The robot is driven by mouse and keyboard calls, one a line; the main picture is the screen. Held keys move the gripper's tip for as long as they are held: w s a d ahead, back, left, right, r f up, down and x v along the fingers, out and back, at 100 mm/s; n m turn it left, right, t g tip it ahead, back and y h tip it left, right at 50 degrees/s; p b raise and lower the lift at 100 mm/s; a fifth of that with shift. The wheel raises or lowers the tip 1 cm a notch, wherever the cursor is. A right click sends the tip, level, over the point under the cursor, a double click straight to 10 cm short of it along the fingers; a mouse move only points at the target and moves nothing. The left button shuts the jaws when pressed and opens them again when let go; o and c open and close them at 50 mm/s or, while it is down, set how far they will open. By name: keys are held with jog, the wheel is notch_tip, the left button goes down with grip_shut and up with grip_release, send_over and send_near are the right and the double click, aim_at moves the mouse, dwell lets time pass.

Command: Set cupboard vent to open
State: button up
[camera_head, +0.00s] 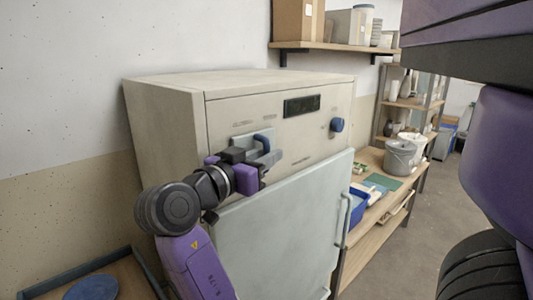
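The beige cupboard (170,110) stands against the wall. Its front panel has a pale plate with a blue handle (263,141) on the left, which looks like the vent control; the labels above it are too small to read. My gripper (272,163) is at this plate, just below and beside the blue handle. The gripper's body hides part of the plate. I cannot tell whether the fingers touch the handle or whether they are open or shut. The vent's setting cannot be read.
A round blue knob (337,125) and a dark display (302,105) are on the same panel. The pale cupboard door (285,235) with a bar handle is below my gripper. A bench with a grey bucket (400,158) and blue tray (358,205) stands right.

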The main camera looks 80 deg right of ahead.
jog(key=shift+d, duration=0.1)
grip_shut()
dwell(1.4)
